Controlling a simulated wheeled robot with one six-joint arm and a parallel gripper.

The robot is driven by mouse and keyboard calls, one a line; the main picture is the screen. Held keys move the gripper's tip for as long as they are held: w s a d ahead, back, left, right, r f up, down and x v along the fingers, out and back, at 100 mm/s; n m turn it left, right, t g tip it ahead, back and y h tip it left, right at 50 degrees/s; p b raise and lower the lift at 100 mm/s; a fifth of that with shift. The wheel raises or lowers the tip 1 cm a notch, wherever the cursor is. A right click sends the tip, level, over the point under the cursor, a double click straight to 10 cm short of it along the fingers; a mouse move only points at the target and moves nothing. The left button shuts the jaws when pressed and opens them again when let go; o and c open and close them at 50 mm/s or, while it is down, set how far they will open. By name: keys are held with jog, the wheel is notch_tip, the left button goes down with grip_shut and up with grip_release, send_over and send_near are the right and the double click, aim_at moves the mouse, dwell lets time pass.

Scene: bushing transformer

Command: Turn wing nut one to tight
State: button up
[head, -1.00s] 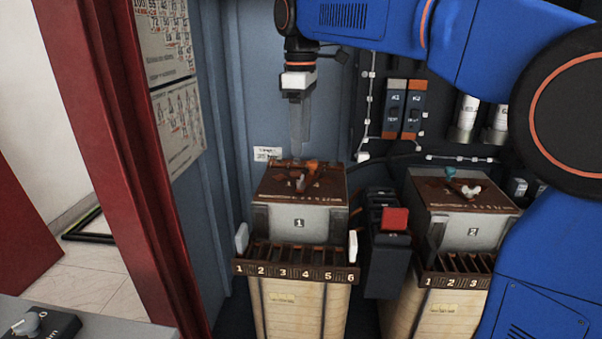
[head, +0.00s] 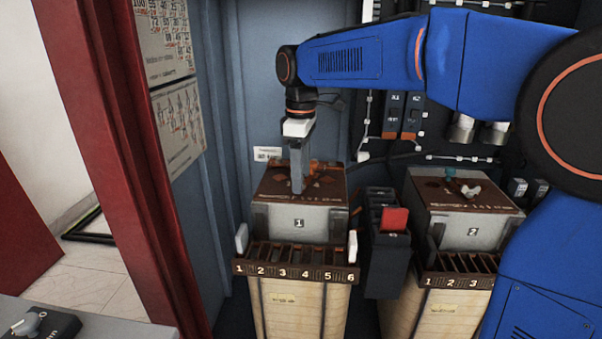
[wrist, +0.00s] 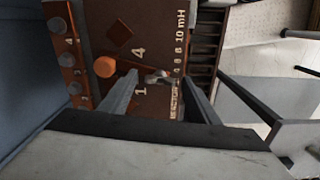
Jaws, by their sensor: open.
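Box one (head: 300,222), grey with a rust-brown top and the label "1", stands at the centre of the head view. My gripper (head: 298,191) points down with its fingertips low over that top and hides the wing nut there. In the wrist view a small metallic wing nut (wrist: 160,78) shows between the two open fingers of my gripper (wrist: 158,82), near a printed "1". The fingers stand apart on either side of it; contact cannot be told.
Box two (head: 472,232) stands to the right, with its own light wing nut (head: 470,190). A dark unit with a red block (head: 395,219) stands between the boxes. Numbered slotted racks (head: 300,258) run along the front. A blue-grey wall is behind.

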jog(key=c, duration=1.1)
jog(key=shift+o, duration=0.2)
jog(key=shift+m, duration=0.3)
jog(key=m, duration=0.3)
jog(key=shift+m, duration=0.4)
jog(key=m, duration=0.8)
jog(key=shift+m, duration=2.1)
